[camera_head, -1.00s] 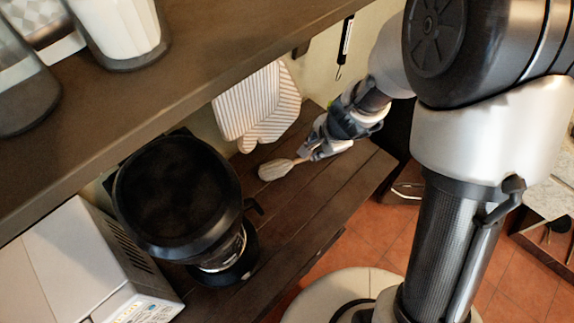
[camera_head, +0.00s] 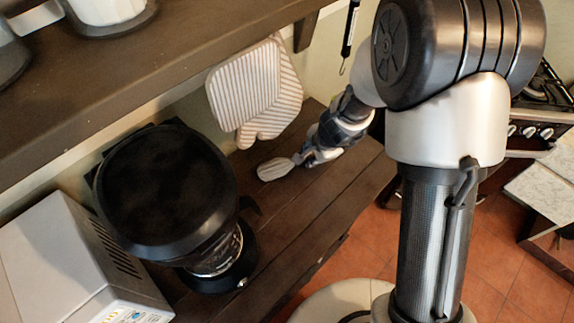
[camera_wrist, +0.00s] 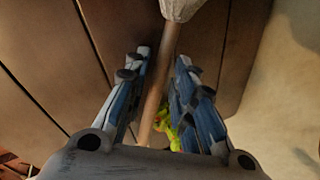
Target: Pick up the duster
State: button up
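The duster (camera_head: 275,168) is a brush with a pale, off-white head and a wooden handle. It lies on the dark plank shelf (camera_head: 300,215) below the hanging mitt. My gripper (camera_head: 300,158) is at the handle end of the duster in the head view, with its fingers hard to make out there. In the wrist view my gripper (camera_wrist: 164,58) is open, with its fingers on either side of the wooden handle (camera_wrist: 157,92). A gap shows beside the handle. The duster's head (camera_wrist: 180,8) is beyond the fingertips, cut by the top edge.
A black coffee maker (camera_head: 165,190) and a white appliance (camera_head: 75,260) stand left of the duster. A striped oven mitt (camera_head: 255,90) hangs behind it. An upper shelf (camera_head: 150,75) overhangs at left. A small green-yellow item (camera_wrist: 172,125) shows beside the handle.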

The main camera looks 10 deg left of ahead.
jog(key=shift+c, duration=0.4)
grip_shut()
jog(key=shift+r, duration=0.15)
jog(key=shift+s+d+r+p, duration=0.15)
jog(key=shift+d+r+p, duration=0.05)
jog(key=shift+r+p, duration=0.25)
notch_tip(320, 180, up, 6)
jog(key=p, duration=0.5)
jog(key=s+d+b, duration=0.6)
jog(key=s+d, duration=0.6)
jog(key=d, duration=0.3)
jog(key=shift+d+b, duration=0.2)
jog(key=shift+b, duration=0.15)
